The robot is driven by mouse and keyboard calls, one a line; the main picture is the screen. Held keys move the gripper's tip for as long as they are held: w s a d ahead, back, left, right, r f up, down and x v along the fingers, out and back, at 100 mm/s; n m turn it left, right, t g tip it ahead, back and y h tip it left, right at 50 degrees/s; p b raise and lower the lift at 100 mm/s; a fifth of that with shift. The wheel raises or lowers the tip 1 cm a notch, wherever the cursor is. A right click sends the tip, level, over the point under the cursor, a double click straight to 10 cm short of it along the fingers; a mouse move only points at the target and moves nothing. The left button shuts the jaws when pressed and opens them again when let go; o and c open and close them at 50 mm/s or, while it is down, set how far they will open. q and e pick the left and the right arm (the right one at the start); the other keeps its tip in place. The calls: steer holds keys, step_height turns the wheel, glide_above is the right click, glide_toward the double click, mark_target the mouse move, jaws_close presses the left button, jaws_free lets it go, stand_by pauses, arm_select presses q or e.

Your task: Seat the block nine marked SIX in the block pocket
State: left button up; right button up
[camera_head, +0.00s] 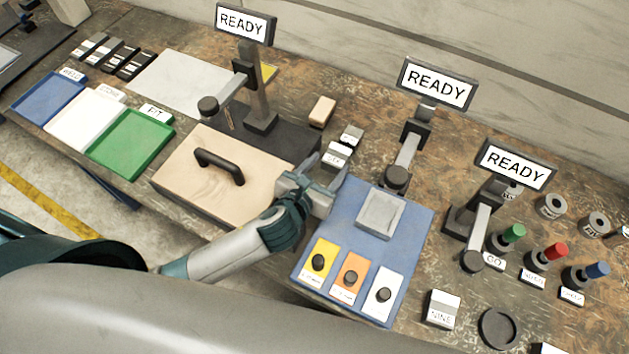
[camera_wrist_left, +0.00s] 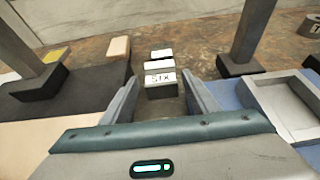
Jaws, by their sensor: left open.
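The block marked SIX (camera_head: 335,155) is a small pale block standing on the brown bench, just beyond my left gripper. In the left wrist view the SIX block (camera_wrist_left: 160,79) shows ahead, in the gap between the two fingers. My left gripper (camera_head: 329,164) is open and empty; its fingers (camera_wrist_left: 160,102) point toward the block, and I cannot tell whether they touch it. The block pocket appears to be the grey square recessed tray (camera_head: 380,213) on the blue mat; it is empty and also shows at the right of the left wrist view (camera_wrist_left: 290,105). My right gripper is not in view.
Another pale block (camera_head: 351,134) stands behind the SIX block, and a tan block (camera_head: 321,111) lies left of it. A beige box lid with a black handle (camera_head: 218,165) is left of my gripper. A post with a READY sign (camera_head: 436,84) rises behind the mat.

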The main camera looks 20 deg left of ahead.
arm_select(q)
steer(key=v, duration=0.6)
steer(key=shift+b, duration=0.4)
steer(key=shift+v, duration=0.75)
steer(key=shift+o, duration=0.2)
steer(key=shift+r, duration=0.1)
